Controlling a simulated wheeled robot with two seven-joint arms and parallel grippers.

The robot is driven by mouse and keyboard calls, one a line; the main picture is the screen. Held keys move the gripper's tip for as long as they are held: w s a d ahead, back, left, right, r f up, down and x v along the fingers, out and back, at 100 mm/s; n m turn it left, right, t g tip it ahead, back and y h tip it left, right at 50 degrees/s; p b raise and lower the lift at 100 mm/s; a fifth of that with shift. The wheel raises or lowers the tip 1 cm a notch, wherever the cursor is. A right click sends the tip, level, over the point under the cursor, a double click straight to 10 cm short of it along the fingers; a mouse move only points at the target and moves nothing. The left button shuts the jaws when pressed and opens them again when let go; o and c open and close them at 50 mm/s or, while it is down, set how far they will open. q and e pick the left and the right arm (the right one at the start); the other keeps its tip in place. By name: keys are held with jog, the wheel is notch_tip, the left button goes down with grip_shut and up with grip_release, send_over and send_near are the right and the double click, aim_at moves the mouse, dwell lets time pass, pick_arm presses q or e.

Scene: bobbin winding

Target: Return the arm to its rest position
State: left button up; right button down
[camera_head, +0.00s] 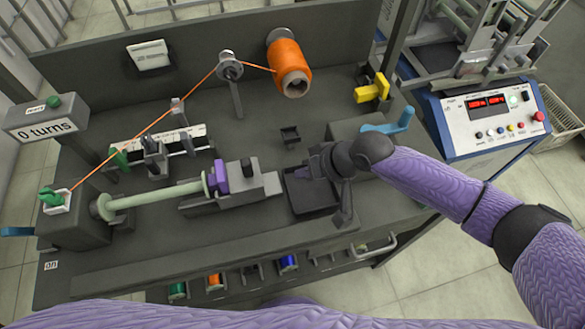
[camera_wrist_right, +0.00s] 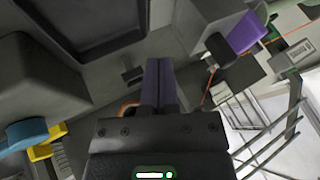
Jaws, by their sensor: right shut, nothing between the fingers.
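My right arm comes in from the right in the head view. Its gripper (camera_head: 318,163) is over the bench, above the back edge of a dark shallow tray (camera_head: 305,205). In the wrist view the two purple fingers (camera_wrist_right: 160,85) lie together, shut and with nothing between them. The arm hides part of the tray. My left gripper is not in view.
An orange spool (camera_head: 284,60) stands at the back; its thread runs over a guide (camera_head: 230,67) to the left. A pale shaft (camera_head: 155,195) meets a purple-fitted block (camera_head: 220,177). A blue handle (camera_head: 392,122) and control box (camera_head: 490,122) lie near my arm.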

jog(key=w+p+v, duration=0.1)
jog(key=v, duration=0.3)
jog(key=s+a+n, duration=0.2)
jog(key=s+a, duration=0.1)
jog(key=s, duration=0.6)
jog(key=s+d+m+h, duration=0.6)
jog(key=s+d, duration=0.4)
jog(key=d, duration=0.4)
notch_tip(320, 180, down, 18)
jog(key=s+d+n+h, duration=0.1)
jog(key=s, duration=0.1)
jog(key=s+d+f+g, duration=0.2)
jog(key=s+d+f, duration=0.1)
jog(key=s+f, duration=0.9)
jog(key=shift+s+n+b, duration=0.4)
jog(key=shift+s, duration=0.55)
jog(key=shift+f, duration=0.1)
